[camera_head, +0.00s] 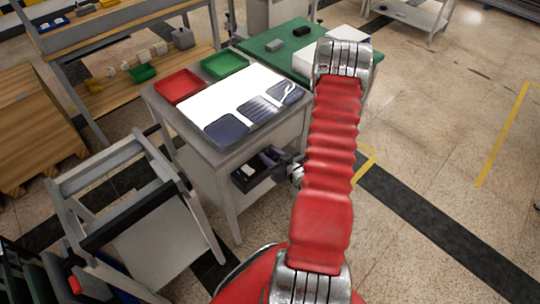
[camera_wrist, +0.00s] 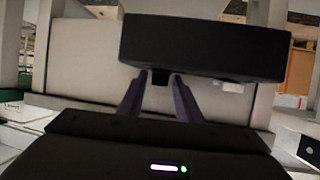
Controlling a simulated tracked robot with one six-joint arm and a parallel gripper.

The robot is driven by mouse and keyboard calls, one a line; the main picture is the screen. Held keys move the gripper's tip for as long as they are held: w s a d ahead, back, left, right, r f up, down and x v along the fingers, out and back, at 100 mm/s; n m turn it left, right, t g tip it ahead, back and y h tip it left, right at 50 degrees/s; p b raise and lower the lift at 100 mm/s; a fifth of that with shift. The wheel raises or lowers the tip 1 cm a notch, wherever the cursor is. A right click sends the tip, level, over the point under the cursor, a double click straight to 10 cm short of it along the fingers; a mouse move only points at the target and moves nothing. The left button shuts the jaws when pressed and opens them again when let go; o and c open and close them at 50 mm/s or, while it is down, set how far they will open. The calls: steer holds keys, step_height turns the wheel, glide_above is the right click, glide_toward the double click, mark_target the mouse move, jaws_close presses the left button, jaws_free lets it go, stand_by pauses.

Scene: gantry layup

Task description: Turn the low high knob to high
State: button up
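A black control box (camera_head: 247,182) is mounted on the side of the grey cart, below its top. In the wrist view the black box (camera_wrist: 205,48) fills the upper middle. A small dark stub (camera_wrist: 160,79), which may be the knob, shows at its lower edge. No low or high marks are readable. My gripper (camera_head: 274,158) is at the box in the head view. In the wrist view the two purple-grey fingers of my gripper (camera_wrist: 159,78) stand apart, with the stub between their tips. I cannot tell whether they touch it.
The cart top (camera_head: 224,153) carries a red tray (camera_head: 179,86), a green tray (camera_head: 225,64) and a white sheet with dark panels (camera_head: 258,108). A grey metal frame (camera_head: 130,195) stands to the left. A green-topped table (camera_head: 272,46) stands behind. Open floor lies to the right.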

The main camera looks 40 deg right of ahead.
steer(key=c, duration=0.7)
steer(key=shift+c, duration=0.2)
steer(key=shift+a+m+h, duration=0.2)
steer(key=shift+m+h, duration=0.5)
steer(key=shift+h, duration=0.1)
steer(key=shift+w+a+m+g+h, duration=0.2)
steer(key=shift+m+g+h, duration=0.3)
steer(key=shift+m+h, duration=0.55)
steer(key=shift+w+a+m+g+h, duration=0.15)
steer(key=shift+m+g+h, duration=0.35)
steer(key=shift+m+h, duration=0.55)
steer(key=shift+w+a+m+g+h, duration=0.1)
steer(key=shift+m+g+h, duration=0.65)
steer(key=shift+m+h, duration=0.1)
steer(key=shift+w+a+m+g+h, duration=0.1)
steer(key=shift+m+g+h, duration=0.65)
steer(key=shift+m, duration=0.1)
steer(key=shift+m+g+h, duration=0.5)
steer(key=shift+m+g, duration=0.6)
steer(key=shift+g, duration=0.1)
steer(key=o, duration=1)
